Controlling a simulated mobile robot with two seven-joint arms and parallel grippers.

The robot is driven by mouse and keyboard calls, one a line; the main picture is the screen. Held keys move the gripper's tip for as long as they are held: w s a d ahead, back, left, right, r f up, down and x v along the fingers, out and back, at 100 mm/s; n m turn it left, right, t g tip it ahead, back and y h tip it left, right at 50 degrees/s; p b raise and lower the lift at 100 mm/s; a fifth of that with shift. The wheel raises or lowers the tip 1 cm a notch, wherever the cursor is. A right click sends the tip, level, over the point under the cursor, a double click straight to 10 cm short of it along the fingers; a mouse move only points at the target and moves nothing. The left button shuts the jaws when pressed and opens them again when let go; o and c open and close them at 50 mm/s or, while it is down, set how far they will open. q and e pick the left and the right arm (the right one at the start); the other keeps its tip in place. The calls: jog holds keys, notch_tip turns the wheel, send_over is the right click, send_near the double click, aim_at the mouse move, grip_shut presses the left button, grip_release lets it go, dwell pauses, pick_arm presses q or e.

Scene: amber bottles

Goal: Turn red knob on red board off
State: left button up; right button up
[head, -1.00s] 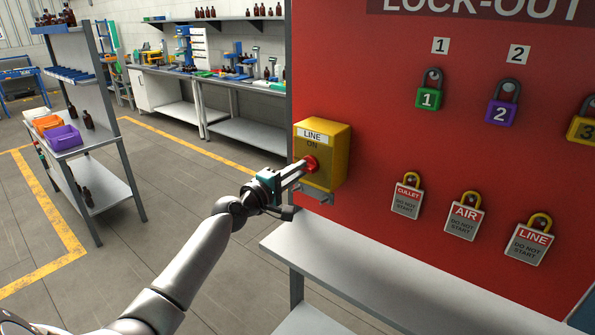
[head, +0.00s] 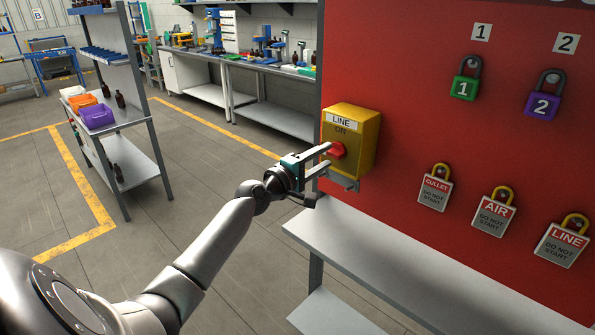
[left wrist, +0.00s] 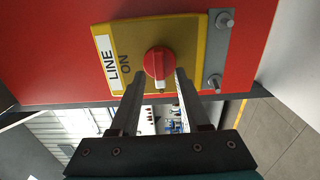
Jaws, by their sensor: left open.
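The red knob (head: 337,150) sits on a yellow box (head: 362,137) marked LINE and ON, fixed to the left edge of the red board (head: 415,115). My left gripper (head: 326,160) is open at the knob, with its fingers pointing at the box. In the left wrist view the red knob (left wrist: 158,63) lies between the fingertips (left wrist: 158,80), with its white mark pointing down in the picture. I cannot tell whether the fingers touch it. My right gripper is not in view.
A grey shelf (head: 390,255) stands below the board. Padlocks (head: 465,85) and tags such as the CULLET tag (head: 434,192) hang on the board to the right. A rack with an orange bin (head: 83,101) stands at the left, with open floor between.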

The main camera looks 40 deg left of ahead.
pick_arm(q)
jog(key=s+a+b, duration=0.1)
jog(key=s, duration=1.3)
jog(key=shift+s, duration=0.2)
jog(key=s+f+m+g+y+b, duration=0.1)
jog(key=s+f+m+g+b, duration=0.15)
jog(key=f, duration=1.45)
jog(key=s+f+m+g+y+b, duration=0.1)
jog(key=s+f+g+b, duration=0.25)
jog(key=f, duration=1.35)
jog(key=s+d+f+m+g+b, duration=0.25)
jog(key=s+f, duration=0.35)
jog(key=f, duration=0.5)
jog(key=s+d+f+m+g+b, duration=0.1)
jog(key=s+d+f+m+g, duration=0.3)
jog(key=f, duration=0.6)
jog(key=s+d+f+m+g+b, duration=0.2)
jog(key=s+d+f+m, duration=0.3)
jog(key=s+f, duration=0.3)
jog(key=s+d+f+m+g+b, duration=0.2)
jog(key=s+d+f+m, duration=0.2)
jog(key=s+d+f, duration=0.4)
jog(key=s, duration=0.7)
jog(key=shift+m+h+b, duration=0.35)
jog(key=shift+m+h, duration=0.05)
